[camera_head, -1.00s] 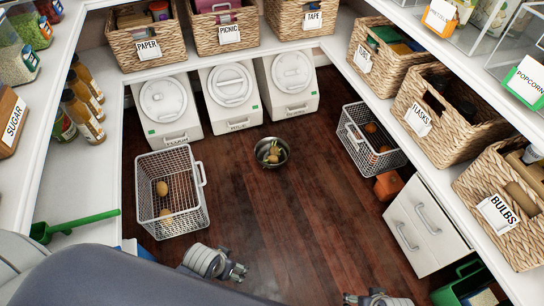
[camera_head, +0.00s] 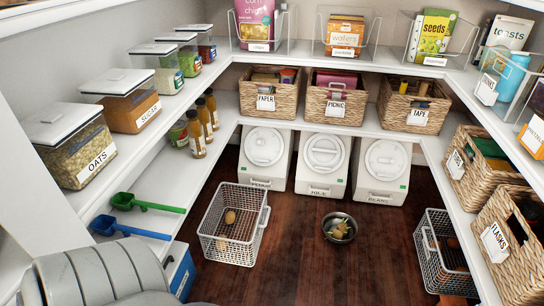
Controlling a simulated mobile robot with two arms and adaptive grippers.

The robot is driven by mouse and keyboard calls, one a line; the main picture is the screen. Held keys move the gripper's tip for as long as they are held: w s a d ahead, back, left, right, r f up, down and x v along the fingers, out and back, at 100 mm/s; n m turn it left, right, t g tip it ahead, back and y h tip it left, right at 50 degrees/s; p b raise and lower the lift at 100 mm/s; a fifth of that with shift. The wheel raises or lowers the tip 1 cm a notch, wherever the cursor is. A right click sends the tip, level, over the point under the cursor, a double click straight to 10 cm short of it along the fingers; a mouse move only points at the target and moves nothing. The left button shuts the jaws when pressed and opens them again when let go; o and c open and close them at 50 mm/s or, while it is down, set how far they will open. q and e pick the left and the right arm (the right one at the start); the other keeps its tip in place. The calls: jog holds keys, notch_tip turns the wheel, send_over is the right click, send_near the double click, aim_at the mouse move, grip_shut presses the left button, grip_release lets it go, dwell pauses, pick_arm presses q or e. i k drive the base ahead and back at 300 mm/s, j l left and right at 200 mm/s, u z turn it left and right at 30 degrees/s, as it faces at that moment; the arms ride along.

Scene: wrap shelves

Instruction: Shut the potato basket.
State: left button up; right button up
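The potato basket is a light wire basket (camera_head: 237,187) on the dark wood floor, left of centre in the head view. It shows an open top, with a few brown potatoes (camera_head: 230,217) inside. A wire handle (camera_head: 265,216) is on its right side. A second wire basket (camera_head: 431,262) stands on the floor at the right, with orange-brown items inside. Neither of my grippers shows in this view. Only a grey part of my arm is seen at the lower left.
A metal bowl (camera_head: 339,228) with yellowish pieces sits on the floor between the baskets. White lidded bins for flour, rice (camera_head: 323,165) and beans stand behind. Shelves line the left, back and right. Green (camera_head: 147,203) and blue (camera_head: 129,229) scoops lie on the left shelf.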

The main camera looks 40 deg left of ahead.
aim_at(241, 223)
jog(key=l+u, duration=0.1)
jog(key=u, duration=0.3)
jog(key=l+u, duration=0.1)
jog(key=u, duration=0.7)
jog(key=k+l+u, duration=0.1)
jog(key=u, duration=0.35)
